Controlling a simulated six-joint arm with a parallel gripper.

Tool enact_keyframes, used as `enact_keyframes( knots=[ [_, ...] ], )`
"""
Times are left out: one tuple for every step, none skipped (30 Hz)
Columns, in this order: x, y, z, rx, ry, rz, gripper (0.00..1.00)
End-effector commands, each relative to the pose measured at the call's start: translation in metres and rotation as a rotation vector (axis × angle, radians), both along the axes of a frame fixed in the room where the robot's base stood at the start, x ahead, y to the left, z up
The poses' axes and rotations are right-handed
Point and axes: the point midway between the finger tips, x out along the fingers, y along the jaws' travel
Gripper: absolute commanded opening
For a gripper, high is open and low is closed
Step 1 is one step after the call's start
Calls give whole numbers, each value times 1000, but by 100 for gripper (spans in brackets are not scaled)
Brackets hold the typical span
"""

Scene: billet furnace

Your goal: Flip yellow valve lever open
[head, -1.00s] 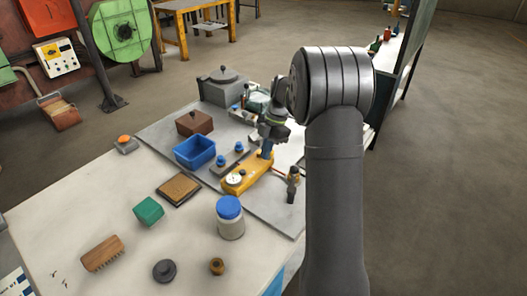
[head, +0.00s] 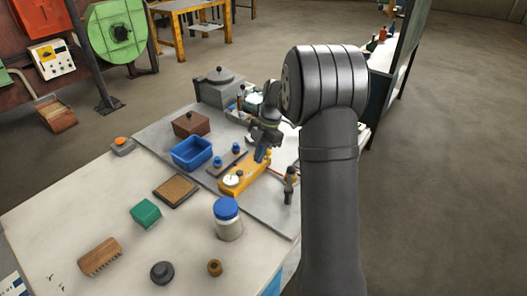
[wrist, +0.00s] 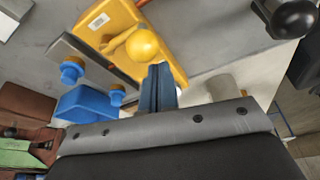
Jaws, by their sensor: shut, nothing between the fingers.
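My gripper (head: 260,158) is over the far end of the fixture in the head view. Its blue fingers (wrist: 159,70) are shut and empty, their tips close beside the knob in the wrist view. I cannot tell whether they touch it. The lever is too small to make out in the head view.
A blue bin (head: 192,153), a grey block with two blue knobs (head: 217,162) and a brown box (head: 191,124) stand left of the fixture. A dark upright fitting (head: 290,184) stands on its right. A blue-lidded jar (head: 228,218) is nearer.

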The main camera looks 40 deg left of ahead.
Motion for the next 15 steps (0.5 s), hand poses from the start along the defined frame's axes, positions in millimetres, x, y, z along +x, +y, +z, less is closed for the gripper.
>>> enact_keyframes(
  knots=[
    [-11,2,-1,-1,1,3,0],
    [-18,4,-2,0,1,4,0],
    [-25,5,-3,-1,1,3,0],
    [-17,4,8,3,-3,0,0],
    [-14,4,16,4,-3,-2,0],
    [-11,3,25,4,-3,-1,0],
    [-9,3,32,4,-3,-1,0],
    [-7,2,38,4,-2,0,0],
    [-4,2,47,4,-2,0,0],
    [-2,1,53,3,-1,-1,0],
    [-1,1,58,3,-1,-1,0],
    [1,0,65,3,-1,-1,0],
    [3,0,70,3,-1,-1,0],
    [4,0,74,2,0,-1,0],
    [6,0,79,2,-1,-1,0]
  ],
)
